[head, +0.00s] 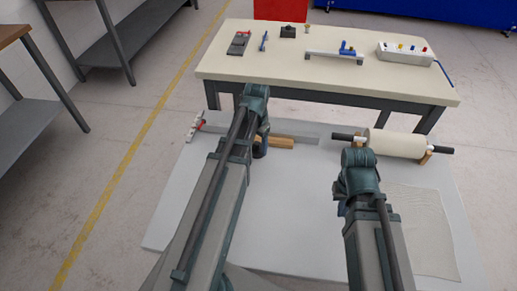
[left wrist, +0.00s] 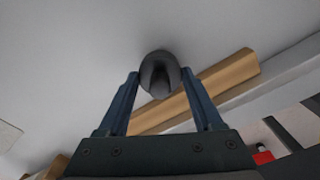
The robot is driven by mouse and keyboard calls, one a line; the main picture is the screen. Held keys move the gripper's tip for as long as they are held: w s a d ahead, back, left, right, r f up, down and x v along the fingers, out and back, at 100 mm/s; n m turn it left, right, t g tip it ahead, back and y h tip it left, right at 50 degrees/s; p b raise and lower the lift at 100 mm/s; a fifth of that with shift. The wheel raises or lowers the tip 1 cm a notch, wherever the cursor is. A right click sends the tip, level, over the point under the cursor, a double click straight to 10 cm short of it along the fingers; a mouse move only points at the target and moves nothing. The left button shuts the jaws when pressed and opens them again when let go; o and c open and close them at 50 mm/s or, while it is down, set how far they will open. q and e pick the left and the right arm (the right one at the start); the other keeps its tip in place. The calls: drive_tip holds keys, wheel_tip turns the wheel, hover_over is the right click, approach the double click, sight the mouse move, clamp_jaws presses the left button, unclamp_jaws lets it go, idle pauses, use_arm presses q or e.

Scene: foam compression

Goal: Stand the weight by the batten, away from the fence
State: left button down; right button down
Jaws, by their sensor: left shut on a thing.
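The weight (left wrist: 160,76), dark grey and round, sits between the fingertips of my left gripper (left wrist: 160,73), which is shut on it. In the head view my left gripper (head: 260,138) is largely hidden by its own wrist. The batten (head: 283,143), a light wooden bar, lies close to the right of the weight. It runs diagonally beside the weight in the left wrist view (left wrist: 228,76). The fence (head: 302,138), a long grey bar, runs behind the batten. I cannot tell whether the weight touches the board. My right gripper (head: 345,206) is mostly hidden by its arm.
A pale roller (head: 398,144) with black handles rests on wooden supports at right. A mesh sheet (head: 418,230) lies below it on the white board (head: 300,235). A red clamp (head: 198,124) is at the fence's left end. A cream table (head: 300,77) with tools stands behind.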

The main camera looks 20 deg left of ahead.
sight(257, 143)
use_arm(q)
drive_tip(key=shift+r, duration=0.1)
use_arm(e)
drive_tip(key=shift+r, duration=0.1)
use_arm(q)
drive_tip(key=shift+f, duration=0.25)
use_arm(e)
drive_tip(key=shift+f, duration=0.25)
use_arm(q)
drive_tip(key=shift+c, duration=0.2)
unclamp_jaws()
drive_tip(key=shift+r, duration=0.1)
use_arm(e)
drive_tip(key=shift+r, duration=0.1)
use_arm(q)
drive_tip(key=shift+r, duration=0.15)
use_arm(e)
drive_tip(key=shift+r, duration=0.15)
use_arm(q)
wheel_tip(257, 143, up, 12)
drive_tip(key=p, duration=1.2)
drive_tip(key=s+d, duration=0.6)
drive_tip(key=d, duration=0.4)
drive_tip(key=s+d+y, duration=0.1)
drive_tip(key=s+d, duration=0.6)
drive_tip(key=d, duration=0.4)
drive_tip(key=shift+m, duration=0.4)
use_arm(e)
wheel_tip(257, 143, up, 12)
